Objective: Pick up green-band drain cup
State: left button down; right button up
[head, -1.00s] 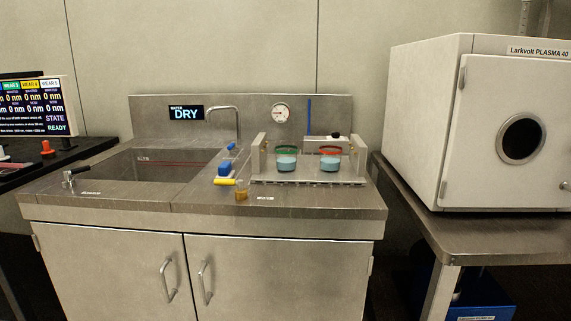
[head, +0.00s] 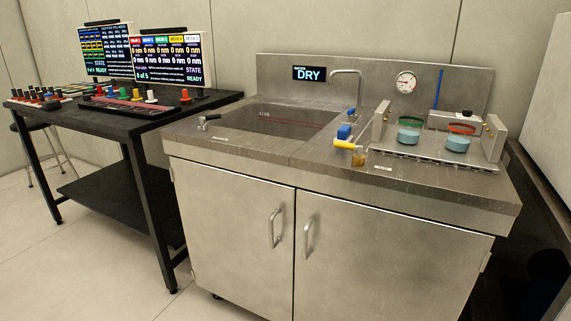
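The green-band drain cup (head: 409,134) sits on the right part of the steel sink counter in the head view. It has a pale blue lower body and a green band around its rim. A similar cup with a red band (head: 458,141) stands just to its right. Both are upright on a metal rack (head: 430,161) between two upright end plates. Neither of my grippers shows in the head view.
The sink basin (head: 270,122) lies left of the cups. A yellow-handled tool (head: 348,145), a blue block (head: 345,131) and a small amber cup (head: 359,159) are near the rack's left side. A black table (head: 150,121) with screens and colored knobs stands at left.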

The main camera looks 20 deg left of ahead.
aim_at(409, 127)
jog(key=i+j+u, duration=0.15)
jog(key=u, duration=0.3)
jog(key=i+j+u, duration=0.1)
jog(key=u, duration=0.35)
jog(key=i, duration=0.1)
